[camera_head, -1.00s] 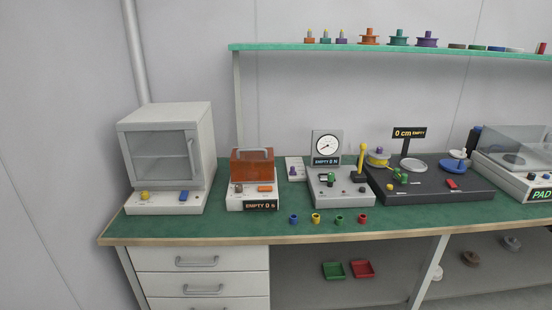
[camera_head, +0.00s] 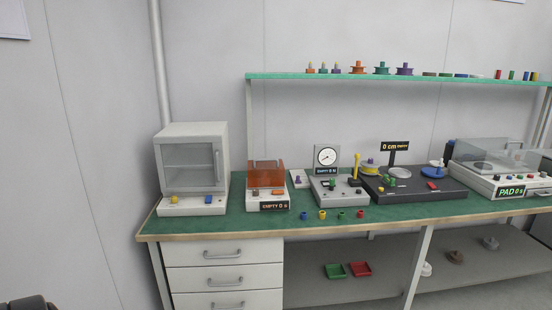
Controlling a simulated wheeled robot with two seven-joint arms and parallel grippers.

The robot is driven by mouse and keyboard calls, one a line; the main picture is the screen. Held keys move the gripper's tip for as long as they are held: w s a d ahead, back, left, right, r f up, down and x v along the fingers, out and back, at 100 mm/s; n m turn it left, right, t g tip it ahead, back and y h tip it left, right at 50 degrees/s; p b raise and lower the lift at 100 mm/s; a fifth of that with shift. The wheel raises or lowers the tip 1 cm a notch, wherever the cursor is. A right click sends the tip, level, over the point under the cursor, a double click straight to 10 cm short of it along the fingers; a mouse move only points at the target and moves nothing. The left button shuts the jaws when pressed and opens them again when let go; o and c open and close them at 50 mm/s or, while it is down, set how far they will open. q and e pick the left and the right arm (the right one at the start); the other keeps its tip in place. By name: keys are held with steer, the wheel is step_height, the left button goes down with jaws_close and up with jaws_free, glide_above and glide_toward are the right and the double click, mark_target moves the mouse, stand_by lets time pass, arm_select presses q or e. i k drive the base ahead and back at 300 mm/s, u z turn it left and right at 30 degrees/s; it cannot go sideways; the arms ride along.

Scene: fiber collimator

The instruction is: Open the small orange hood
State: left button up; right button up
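The small orange hood (camera_head: 266,174) is a see-through orange box on a white device (camera_head: 268,199) on the green bench top, left of centre. The device has an orange button (camera_head: 278,192) and a black sign reading "EMPTY 0 s" (camera_head: 275,205). At this size I cannot tell for sure whether the hood is shut or lifted. Nothing of mine touches it. A dark rounded part, probably of my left arm, shows at the bottom left corner, with no fingers visible. My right gripper is out of view.
A white glass-door cabinet (camera_head: 192,164) stands close left of the hood's device. A gauge unit (camera_head: 326,160) and a black platform (camera_head: 415,188) stand to the right. A green shelf (camera_head: 420,79) hangs above the bench.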

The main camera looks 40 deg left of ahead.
mark_target(262, 174)
steer(key=u, duration=0.55)
steer(key=i, duration=1.6)
steer(key=u, duration=1.2)
